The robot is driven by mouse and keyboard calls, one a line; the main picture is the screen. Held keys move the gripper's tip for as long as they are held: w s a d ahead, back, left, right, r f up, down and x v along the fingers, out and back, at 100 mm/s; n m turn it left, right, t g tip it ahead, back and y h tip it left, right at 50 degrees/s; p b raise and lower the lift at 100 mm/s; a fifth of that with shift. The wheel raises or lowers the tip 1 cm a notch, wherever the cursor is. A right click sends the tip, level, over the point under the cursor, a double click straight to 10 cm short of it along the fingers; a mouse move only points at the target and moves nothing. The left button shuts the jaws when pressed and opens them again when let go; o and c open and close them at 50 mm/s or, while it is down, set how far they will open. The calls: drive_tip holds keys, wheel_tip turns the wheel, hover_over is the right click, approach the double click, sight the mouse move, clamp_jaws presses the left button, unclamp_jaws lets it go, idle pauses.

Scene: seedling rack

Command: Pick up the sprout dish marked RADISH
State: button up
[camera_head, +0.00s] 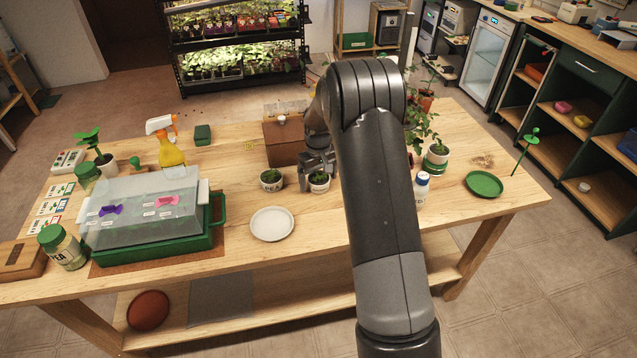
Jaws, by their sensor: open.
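Two small white dishes of green sprouts stand side by side near the middle of the table. The left dish (271,182) has dark lettering that seems to read PEA. The right dish (319,184) has a mark on its front too small to read, so I cannot confirm RADISH on either. My gripper (318,171) is open, over or just behind the right dish. Its fingers are partly hidden, and I cannot tell whether they touch the dish.
A white plate (272,224) lies in front of the dishes. A wooden box (287,145) stands behind them. A covered green tray (160,245) is on the left. A white bottle (421,190), potted plant (436,160) and green saucer (484,184) are on the right.

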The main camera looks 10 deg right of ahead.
drive_tip(key=shift+f, duration=0.2)
drive_tip(key=shift+c, duration=0.2)
drive_tip(key=c, duration=1.1)
drive_tip(key=shift+o, duration=0.2)
drive_tip(key=shift+r, duration=0.15)
